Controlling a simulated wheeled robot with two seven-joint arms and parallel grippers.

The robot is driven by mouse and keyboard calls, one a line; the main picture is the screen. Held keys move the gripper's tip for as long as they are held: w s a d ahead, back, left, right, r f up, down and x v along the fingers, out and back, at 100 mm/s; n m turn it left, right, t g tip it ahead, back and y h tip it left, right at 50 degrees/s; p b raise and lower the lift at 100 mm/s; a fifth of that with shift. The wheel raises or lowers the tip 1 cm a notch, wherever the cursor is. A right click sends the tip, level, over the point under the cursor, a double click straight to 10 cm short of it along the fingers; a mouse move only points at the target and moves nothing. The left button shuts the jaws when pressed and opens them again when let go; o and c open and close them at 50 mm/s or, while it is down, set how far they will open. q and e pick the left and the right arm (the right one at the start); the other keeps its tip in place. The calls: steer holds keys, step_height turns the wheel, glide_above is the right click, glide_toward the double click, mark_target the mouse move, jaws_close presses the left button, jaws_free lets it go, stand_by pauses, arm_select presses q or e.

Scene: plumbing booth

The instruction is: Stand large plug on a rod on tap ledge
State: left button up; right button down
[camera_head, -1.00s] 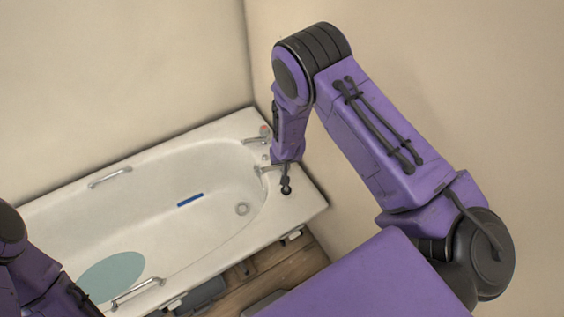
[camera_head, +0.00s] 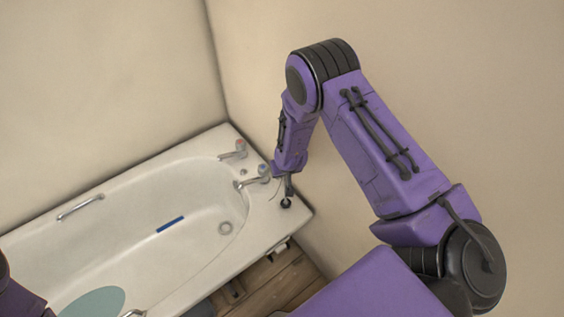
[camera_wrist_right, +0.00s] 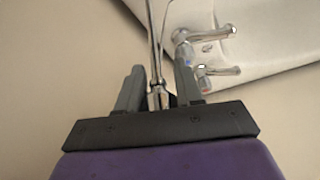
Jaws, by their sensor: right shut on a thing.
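The large plug (camera_head: 286,204) is a black disc at the lower end of a thin metal rod (camera_head: 288,186). In the head view it is low over the right end of the white tap ledge (camera_head: 262,222), right of the taps; I cannot tell whether it touches. My right gripper (camera_head: 290,172) is above the plug, shut on the rod. In the right wrist view the gripper (camera_wrist_right: 158,88) has the shiny rod (camera_wrist_right: 155,45) between its fingers; the plug is out of that view. The rod looks close to upright. My left gripper is out of view.
Two chrome taps stand on the ledge, one red-marked (camera_head: 235,150) and one blue-marked (camera_head: 254,176). The bath has a drain (camera_head: 226,228), a blue strip (camera_head: 170,224), a teal mat (camera_head: 94,302) and a grab rail (camera_head: 80,207). A beige wall rises close beyond the ledge.

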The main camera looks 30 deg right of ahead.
steer(key=shift+d, duration=0.1)
steer(key=shift+f, duration=0.15)
stand_by(0.3)
steer(key=shift+s+f, duration=0.1)
steer(key=c, duration=0.7)
jaws_free()
steer(key=shift+o, duration=0.2)
